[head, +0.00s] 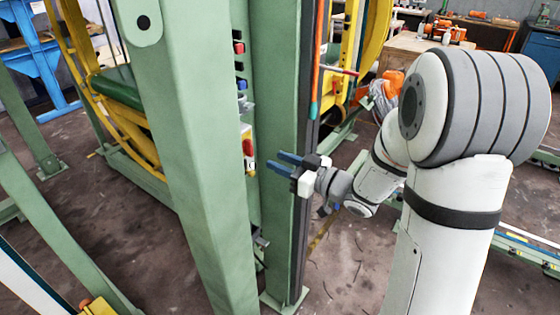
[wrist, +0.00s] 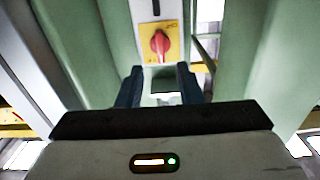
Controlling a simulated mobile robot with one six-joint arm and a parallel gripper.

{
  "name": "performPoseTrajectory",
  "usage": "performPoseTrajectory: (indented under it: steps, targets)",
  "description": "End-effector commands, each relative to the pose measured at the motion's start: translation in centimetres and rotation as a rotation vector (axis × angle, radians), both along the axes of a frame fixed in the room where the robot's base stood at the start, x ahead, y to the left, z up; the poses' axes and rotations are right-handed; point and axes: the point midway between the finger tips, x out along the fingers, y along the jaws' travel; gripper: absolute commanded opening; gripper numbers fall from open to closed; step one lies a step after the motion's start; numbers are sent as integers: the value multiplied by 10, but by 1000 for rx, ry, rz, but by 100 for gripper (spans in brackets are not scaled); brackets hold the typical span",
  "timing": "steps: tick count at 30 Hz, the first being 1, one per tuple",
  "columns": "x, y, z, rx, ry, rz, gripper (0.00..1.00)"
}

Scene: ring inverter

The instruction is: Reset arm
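My gripper (head: 274,160) is at the end of my white and grey arm, right of the green machine column. Its two dark blue fingers point left toward the machine's panel. In the wrist view my gripper (wrist: 159,69) shows its fingers spread apart, with nothing held between them. A red rotary switch (wrist: 160,42) on a yellow plate is ahead of the fingers, apart from them. The red switch also shows in the head view (head: 247,147), left of the fingertips.
A green column (head: 185,150) stands close left of the panel, and another green post (head: 276,80) stands behind my gripper. A red button (head: 239,47) and a blue button (head: 242,85) are higher on the panel. Dark floor (head: 335,270) is open below my arm.

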Motion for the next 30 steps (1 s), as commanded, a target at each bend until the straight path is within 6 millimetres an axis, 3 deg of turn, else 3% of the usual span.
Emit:
performPoseTrajectory:
  steps: [8, 12, 17, 23, 30]
  targets:
    - [15, -16, 2, -120, 18, -153, 33]
    - [25, -47, 4, -260, 75, -354, 33]
    - [18, -86, 3, -394, 193, -565, 33]
    - [-20, -128, -1, -514, 409, -770, 33]
    - [-99, -148, -12, -596, 745, -884, 33]
